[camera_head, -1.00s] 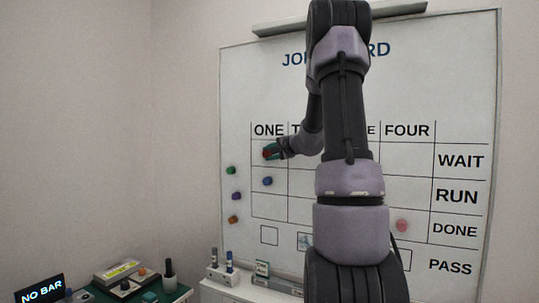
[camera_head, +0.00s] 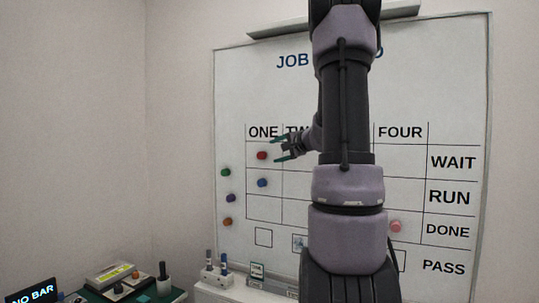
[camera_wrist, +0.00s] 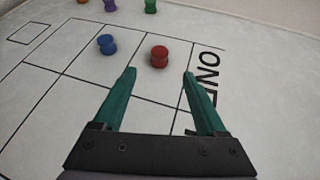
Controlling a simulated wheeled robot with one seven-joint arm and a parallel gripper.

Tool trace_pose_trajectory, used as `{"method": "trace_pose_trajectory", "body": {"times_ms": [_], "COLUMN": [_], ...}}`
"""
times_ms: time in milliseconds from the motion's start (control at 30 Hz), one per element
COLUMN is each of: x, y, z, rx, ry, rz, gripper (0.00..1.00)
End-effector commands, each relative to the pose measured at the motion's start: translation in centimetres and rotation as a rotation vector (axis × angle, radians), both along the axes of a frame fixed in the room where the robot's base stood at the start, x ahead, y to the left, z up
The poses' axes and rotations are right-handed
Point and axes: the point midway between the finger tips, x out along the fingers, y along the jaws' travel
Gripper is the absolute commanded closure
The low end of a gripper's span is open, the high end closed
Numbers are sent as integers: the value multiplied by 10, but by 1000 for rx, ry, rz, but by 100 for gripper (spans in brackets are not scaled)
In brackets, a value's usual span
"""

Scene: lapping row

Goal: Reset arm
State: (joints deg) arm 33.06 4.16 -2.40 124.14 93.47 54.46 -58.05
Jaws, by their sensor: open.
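My gripper (camera_head: 280,149) is open and empty in front of the job board (camera_head: 260,80), near the top of column ONE. In the wrist view its two green fingers (camera_wrist: 160,82) are spread apart. A red magnet (camera_head: 262,155) sits in the WAIT row of column ONE. It also shows in the wrist view (camera_wrist: 159,56), just beyond the fingertips and apart from them. A blue magnet (camera_head: 263,182) sits below it in the RUN row; it shows too in the wrist view (camera_wrist: 107,44). My arm hides column THREE and part of column TWO.
Green (camera_head: 226,172), purple (camera_head: 228,198) and orange (camera_head: 227,222) magnets are on the board's left margin. A pink magnet (camera_head: 395,226) is in the DONE row, right of my arm. A shelf (camera_head: 230,289) with markers is below. A NO BAR sign (camera_head: 33,292) stands lower left.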

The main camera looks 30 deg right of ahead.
Motion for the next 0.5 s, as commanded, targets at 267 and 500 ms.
{"method": "trace_pose_trajectory", "body": {"times_ms": [267,500], "x": [-21,-28], "y": [-4,28], "z": [6,11], "rx": [2,-20], "ry": [-1,24], "rz": [0,68], "gripper": [26,26]}}
